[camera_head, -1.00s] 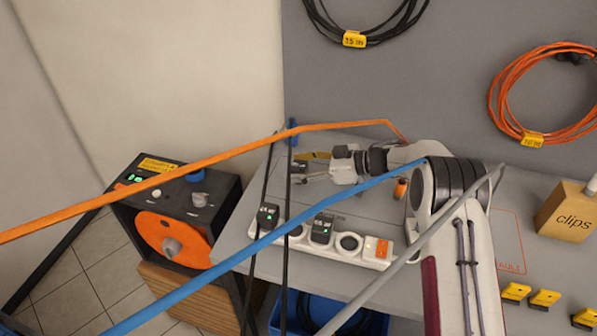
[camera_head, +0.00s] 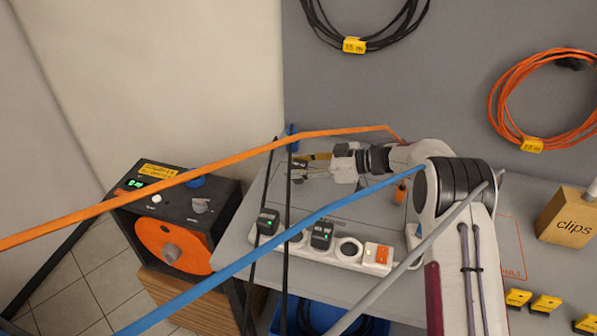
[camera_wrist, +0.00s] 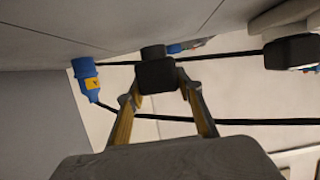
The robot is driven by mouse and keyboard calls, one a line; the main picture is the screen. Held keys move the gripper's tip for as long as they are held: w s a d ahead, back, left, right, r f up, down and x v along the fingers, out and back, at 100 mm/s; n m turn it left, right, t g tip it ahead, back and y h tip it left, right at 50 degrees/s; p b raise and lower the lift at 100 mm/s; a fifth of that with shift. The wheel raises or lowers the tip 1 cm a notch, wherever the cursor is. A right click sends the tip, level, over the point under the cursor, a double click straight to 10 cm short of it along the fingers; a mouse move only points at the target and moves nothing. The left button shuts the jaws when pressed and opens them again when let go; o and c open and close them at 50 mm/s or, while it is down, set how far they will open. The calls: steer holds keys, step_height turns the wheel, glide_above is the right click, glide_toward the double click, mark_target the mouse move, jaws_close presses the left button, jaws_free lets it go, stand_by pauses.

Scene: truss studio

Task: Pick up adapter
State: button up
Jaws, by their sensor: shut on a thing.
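A small dark block with a rounded end, seemingly the adapter (camera_wrist: 155,78), sits between my fingertips in the wrist view. My gripper (camera_wrist: 158,88) is shut on it, with one yellow-lined finger on each side. In the head view my gripper (camera_head: 312,168) is at the back left of the grey table, and the held block is small and partly hidden by fingers and cables. I cannot tell there whether the block is clear of the table.
A white power strip (camera_head: 335,250) with black plugs lies near the table's front edge. A blue connector (camera_wrist: 85,78) hangs near the gripper. Orange and blue straps and black cables cross in front. A reel unit (camera_head: 175,245) stands left; a clips box (camera_head: 570,215) stands right.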

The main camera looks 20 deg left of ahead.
mark_target(299, 164)
steer(key=shift+r, duration=3.85)
